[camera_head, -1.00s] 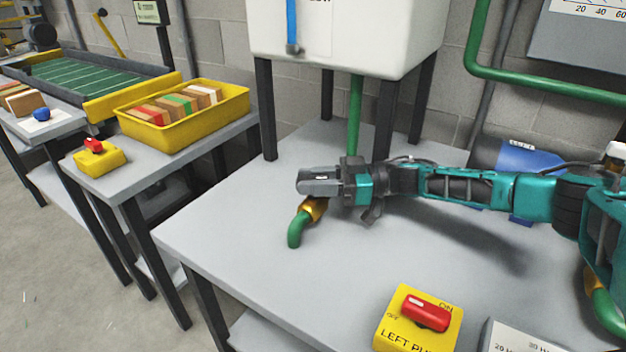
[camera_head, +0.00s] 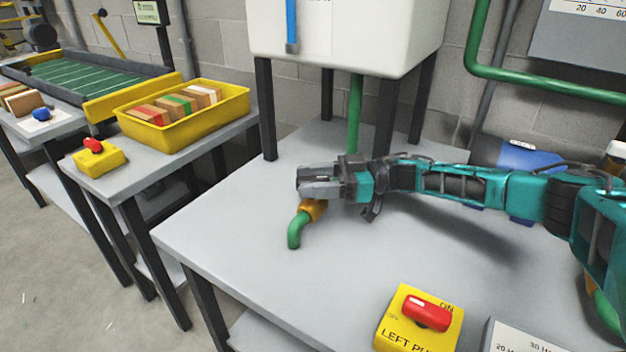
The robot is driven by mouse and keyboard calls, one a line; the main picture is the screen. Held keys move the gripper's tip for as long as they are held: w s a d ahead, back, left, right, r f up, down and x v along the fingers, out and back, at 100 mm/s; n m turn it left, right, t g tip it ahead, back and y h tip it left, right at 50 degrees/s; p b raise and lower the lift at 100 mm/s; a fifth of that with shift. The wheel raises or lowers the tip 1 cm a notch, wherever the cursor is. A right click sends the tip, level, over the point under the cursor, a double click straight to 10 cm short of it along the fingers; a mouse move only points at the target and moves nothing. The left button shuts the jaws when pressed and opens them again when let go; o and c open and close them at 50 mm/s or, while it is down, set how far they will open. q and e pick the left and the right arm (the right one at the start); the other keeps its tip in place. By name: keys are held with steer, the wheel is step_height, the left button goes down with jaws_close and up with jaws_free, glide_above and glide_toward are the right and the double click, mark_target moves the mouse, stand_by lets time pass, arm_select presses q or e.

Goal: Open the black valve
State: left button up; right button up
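My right gripper (camera_head: 305,181) reaches in from the right, just above the brass-coloured valve body (camera_head: 313,209) at the end of a green pipe (camera_head: 294,231). Its two grey fingers lie one above the other in the picture, with a dark gap or dark part between them. I cannot make out the black valve handle; the gripper covers the place above the brass body. Whether the fingers are shut on the handle cannot be told. My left gripper is not in view.
A white tank (camera_head: 345,40) on black legs stands behind the gripper. A yellow switch box (camera_head: 393,330) with a red knob is at the table's front. A blue motor-like unit (camera_head: 520,160) is partly behind my arm. The table's left part is clear.

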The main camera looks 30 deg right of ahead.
steer(key=v, duration=1.2)
steer(key=shift+r, duration=0.1)
